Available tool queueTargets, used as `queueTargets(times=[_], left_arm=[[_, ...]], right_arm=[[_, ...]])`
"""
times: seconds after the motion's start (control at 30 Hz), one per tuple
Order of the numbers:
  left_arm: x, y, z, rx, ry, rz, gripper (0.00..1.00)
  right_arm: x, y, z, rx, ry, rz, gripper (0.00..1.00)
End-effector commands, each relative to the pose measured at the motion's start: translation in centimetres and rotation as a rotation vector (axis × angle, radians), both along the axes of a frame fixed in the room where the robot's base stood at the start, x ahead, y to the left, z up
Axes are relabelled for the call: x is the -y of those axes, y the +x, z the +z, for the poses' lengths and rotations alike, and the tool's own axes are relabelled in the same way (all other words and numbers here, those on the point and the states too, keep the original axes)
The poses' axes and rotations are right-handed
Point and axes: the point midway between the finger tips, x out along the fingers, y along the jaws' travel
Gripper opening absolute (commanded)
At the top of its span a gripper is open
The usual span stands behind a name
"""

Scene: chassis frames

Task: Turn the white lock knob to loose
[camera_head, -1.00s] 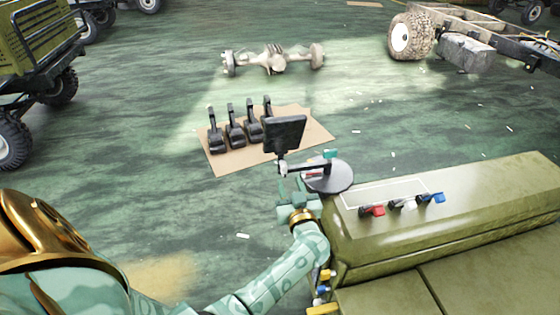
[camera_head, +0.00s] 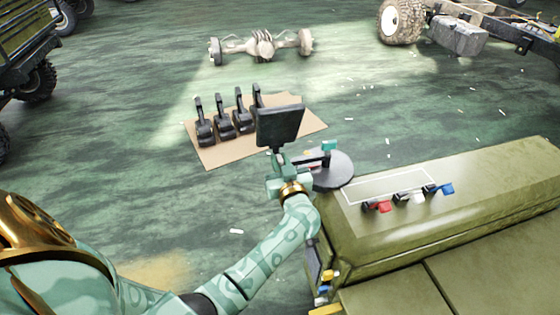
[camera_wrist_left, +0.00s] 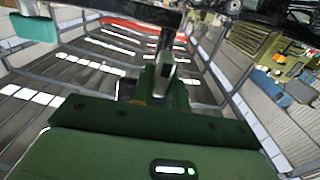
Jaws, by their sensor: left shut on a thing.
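A black rectangular panel (camera_head: 279,125) stands at the end of a short dark arm (camera_head: 313,161) above a round grey disc (camera_head: 331,172) at the olive box's corner. My left gripper (camera_head: 279,163) is just below the panel, at the arm's near end, and largely hides the joint there. In the left wrist view a pale grey-white piece (camera_wrist_left: 168,63), apparently the white lock knob, is between the green fingers. The gripper is shut on it. The knob's turned position cannot be read. My right gripper is out of view.
The olive box (camera_head: 440,200) carries red (camera_head: 383,207), white (camera_head: 419,198) and blue (camera_head: 447,189) handles. A teal block (camera_head: 329,146) tops the arm's far end. Several black levers (camera_head: 222,123) stand on a cardboard sheet (camera_head: 218,158). An axle (camera_head: 262,45) lies behind on open floor.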

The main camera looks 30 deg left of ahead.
Motion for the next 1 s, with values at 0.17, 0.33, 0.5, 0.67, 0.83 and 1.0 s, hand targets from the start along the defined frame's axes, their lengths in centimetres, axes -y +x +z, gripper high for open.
queueTargets(times=[0.17,0.33,0.5,0.67,0.83,1.0], left_arm=[[0.0,0.0,0.0,0.006,-0.007,0.0,0.0],[0.0,-0.1,0.1,0.043,-0.038,0.0,0.0],[0.0,-0.2,0.1,0.119,-0.107,-0.001,0.0],[-0.2,-0.3,0.1,0.222,-0.196,0.0,0.0],[-0.2,-0.4,-0.1,0.343,-0.302,0.001,0.0],[-0.3,-0.5,-0.3,0.465,-0.407,0.0,0.0]], right_arm=[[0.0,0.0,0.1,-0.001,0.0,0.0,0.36],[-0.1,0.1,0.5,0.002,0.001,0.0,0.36],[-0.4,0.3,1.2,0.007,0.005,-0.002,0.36],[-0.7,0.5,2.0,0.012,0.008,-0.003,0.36],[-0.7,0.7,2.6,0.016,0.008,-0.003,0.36],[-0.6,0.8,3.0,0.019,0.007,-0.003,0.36]])
